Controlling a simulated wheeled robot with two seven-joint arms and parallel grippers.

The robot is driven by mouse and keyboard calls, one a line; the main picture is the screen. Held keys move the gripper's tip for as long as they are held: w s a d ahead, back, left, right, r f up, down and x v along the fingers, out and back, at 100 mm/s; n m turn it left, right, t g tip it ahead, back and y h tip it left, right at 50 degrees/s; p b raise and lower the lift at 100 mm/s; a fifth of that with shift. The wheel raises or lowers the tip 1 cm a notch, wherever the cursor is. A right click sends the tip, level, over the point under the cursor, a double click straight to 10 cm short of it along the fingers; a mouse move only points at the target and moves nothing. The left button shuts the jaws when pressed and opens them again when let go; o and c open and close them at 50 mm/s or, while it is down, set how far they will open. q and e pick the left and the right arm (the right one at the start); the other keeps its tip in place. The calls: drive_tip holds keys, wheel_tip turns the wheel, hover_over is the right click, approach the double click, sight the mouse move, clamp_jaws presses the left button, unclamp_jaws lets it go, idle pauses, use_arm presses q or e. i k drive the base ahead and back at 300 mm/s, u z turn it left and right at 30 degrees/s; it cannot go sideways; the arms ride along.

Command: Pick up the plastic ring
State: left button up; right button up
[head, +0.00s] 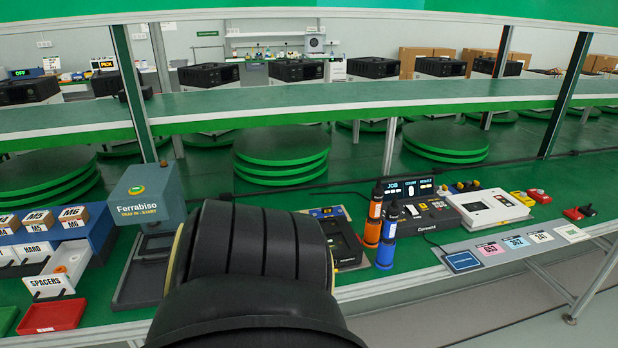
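I cannot clearly make out a plastic ring. A pale round shape, too small to identify, shows in the white spacers bin (46,287) at the left end of the green bench. Neither of my grippers can be seen. A large dark arm link of mine fills the bottom middle and hides part of the bench behind it.
A Ferrabiso tray-in box (147,198) stands right of the small-parts bins, with a red tray (52,316) in front of them. Orange (374,222) and blue (387,240) bottles stand right of my arm. A control panel (425,212) and white device (487,208) lie further right.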

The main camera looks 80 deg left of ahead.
sight(75, 260)
drive_tip(key=z, duration=0.65)
drive_tip(key=k, duration=1.85)
drive_tip(key=u, duration=1)
drive_tip(key=k, duration=0.9)
drive_tip(key=u, duration=1.05)
